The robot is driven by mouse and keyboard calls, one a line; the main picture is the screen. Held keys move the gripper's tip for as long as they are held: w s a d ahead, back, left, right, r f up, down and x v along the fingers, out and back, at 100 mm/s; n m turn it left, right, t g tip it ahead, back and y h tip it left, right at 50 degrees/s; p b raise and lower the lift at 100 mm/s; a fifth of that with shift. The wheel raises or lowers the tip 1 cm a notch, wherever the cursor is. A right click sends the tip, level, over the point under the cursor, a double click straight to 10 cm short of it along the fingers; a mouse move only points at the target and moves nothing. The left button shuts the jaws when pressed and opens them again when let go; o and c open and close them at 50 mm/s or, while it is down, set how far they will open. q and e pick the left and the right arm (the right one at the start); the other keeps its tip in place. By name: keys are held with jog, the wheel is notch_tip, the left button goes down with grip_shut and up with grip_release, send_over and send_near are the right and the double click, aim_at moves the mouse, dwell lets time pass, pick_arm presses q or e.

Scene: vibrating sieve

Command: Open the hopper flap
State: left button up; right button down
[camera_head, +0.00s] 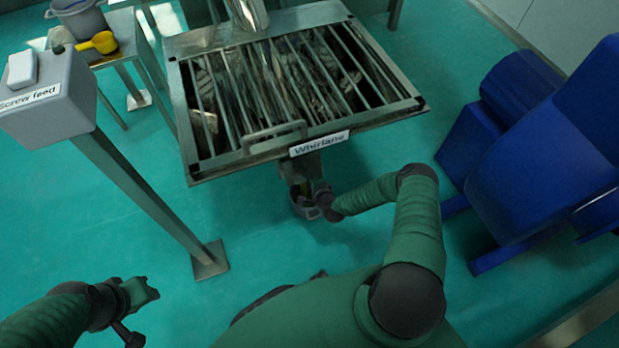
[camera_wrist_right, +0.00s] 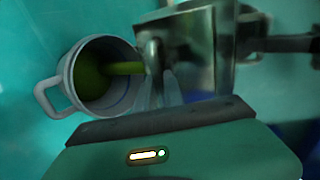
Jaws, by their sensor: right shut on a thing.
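The metal hopper (camera_head: 202,168) with a barred grate on top is in the middle of the head view. My right gripper (camera_head: 316,197) is low under its front edge, mostly hidden by my wrist. In the right wrist view the metal outlet with the hopper flap (camera_wrist_right: 195,50) is right ahead. My right gripper (camera_wrist_right: 163,88) is shut on what looks like the flap's handle; the fingers are blurred. How far the flap is open is unclear. My left gripper (camera_head: 140,292) is at the lower left, away from the hopper; its finger gap is unclear.
A grey bucket (camera_wrist_right: 68,80) with something yellow-green inside is close to my right gripper's left. A screw feed post (camera_head: 135,185) stands left of the hopper. A side table with a bucket (camera_head: 80,18) and yellow scoop (camera_head: 100,43) is behind. Blue machinery (camera_head: 530,150) is at right.

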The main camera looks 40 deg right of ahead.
jog(key=c, duration=1.5)
grip_release()
jog(key=shift+s+a+f, duration=0.1)
jog(key=shift+f, duration=0.15)
jog(key=shift+o, duration=0.2)
jog(key=shift+r, duration=0.1)
jog(key=p+v, duration=0.8)
jog(key=v, duration=0.8)
jog(key=shift+s+r, duration=0.2)
jog(key=shift+s, duration=0.1)
